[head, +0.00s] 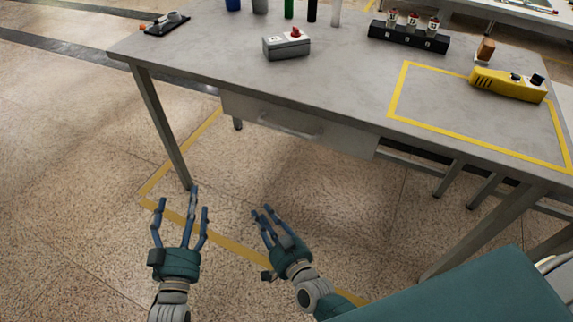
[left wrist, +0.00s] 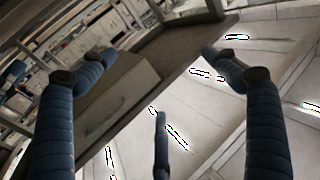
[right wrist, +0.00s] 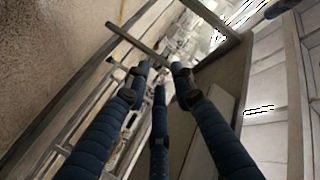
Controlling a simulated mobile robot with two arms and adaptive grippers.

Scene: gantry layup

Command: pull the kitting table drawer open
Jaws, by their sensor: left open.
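The kitting table (head: 345,75) has a grey top, and its drawer (head: 340,136) hangs under the front edge. The drawer front looks flush with the table, with no visible gap. Its pale bar handle (head: 290,127) runs across the front. My left gripper (head: 182,208) is open and empty, below and left of the drawer, clear of it. My right gripper (head: 262,213) is below the handle, also clear of it. Its fingers are closer together in the right wrist view (right wrist: 160,75), with nothing visible between them; how far they are closed is unclear.
A grey box with a red button (head: 287,44) stands on the table above the drawer. A black rack (head: 408,36) and a yellow device (head: 507,84) stand further right. A table leg (head: 160,125) is left of the drawer. Open floor (head: 290,185) lies in front.

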